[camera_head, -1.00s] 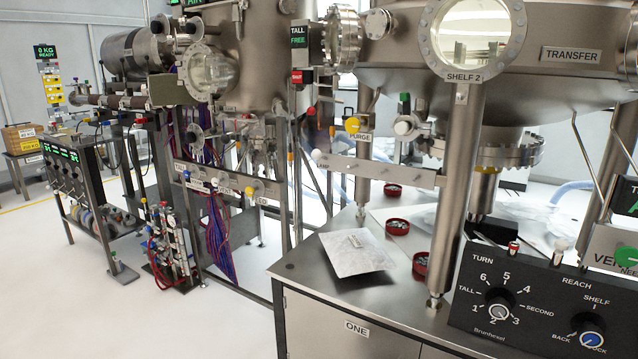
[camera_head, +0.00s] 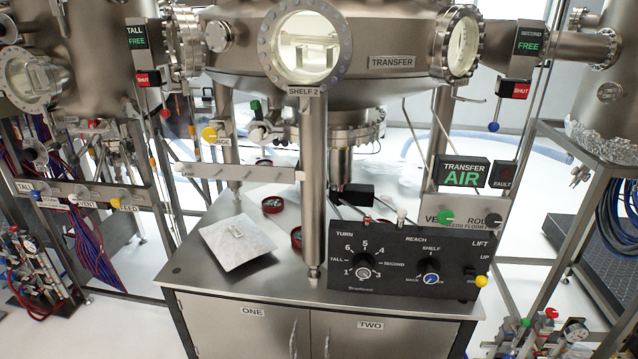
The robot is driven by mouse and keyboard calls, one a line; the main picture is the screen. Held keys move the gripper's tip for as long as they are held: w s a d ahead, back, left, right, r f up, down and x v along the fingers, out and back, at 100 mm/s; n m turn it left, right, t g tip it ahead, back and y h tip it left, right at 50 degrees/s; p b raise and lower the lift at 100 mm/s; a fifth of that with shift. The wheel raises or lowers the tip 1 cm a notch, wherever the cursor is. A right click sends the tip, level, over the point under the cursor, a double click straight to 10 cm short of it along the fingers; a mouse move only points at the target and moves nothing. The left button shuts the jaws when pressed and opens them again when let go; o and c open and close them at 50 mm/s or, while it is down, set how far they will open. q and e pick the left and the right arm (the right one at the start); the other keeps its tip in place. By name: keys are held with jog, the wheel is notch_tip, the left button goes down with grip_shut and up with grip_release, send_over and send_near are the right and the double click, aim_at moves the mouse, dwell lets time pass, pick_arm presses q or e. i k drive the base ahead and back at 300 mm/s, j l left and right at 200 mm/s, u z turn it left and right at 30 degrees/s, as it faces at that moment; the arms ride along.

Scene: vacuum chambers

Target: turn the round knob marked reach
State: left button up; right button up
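The round knob marked REACH (camera_head: 431,279) is on the black control panel (camera_head: 398,260) at the front right of the steel cabinet top. It has a blue face and a dark skirt. SHELF is printed above it, BACK to its left, and the label to its right is too small to read surely. A white-faced TURN knob (camera_head: 363,272) sits to its left, ringed by numbers. A lift lever with a yellow ball (camera_head: 481,281) is at the panel's right end. Neither of my grippers shows.
The large steel transfer chamber (camera_head: 400,62) hangs above the cabinet, with a thick post (camera_head: 313,190) standing left of the panel. A foil sheet (camera_head: 237,241) and red-rimmed dishes (camera_head: 272,204) lie on the cabinet top (camera_head: 190,262). A TRANSFER AIR sign (camera_head: 462,172) stands behind the panel.

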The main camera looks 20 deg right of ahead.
aim_at(429, 268)
jog(key=z, duration=1.35)
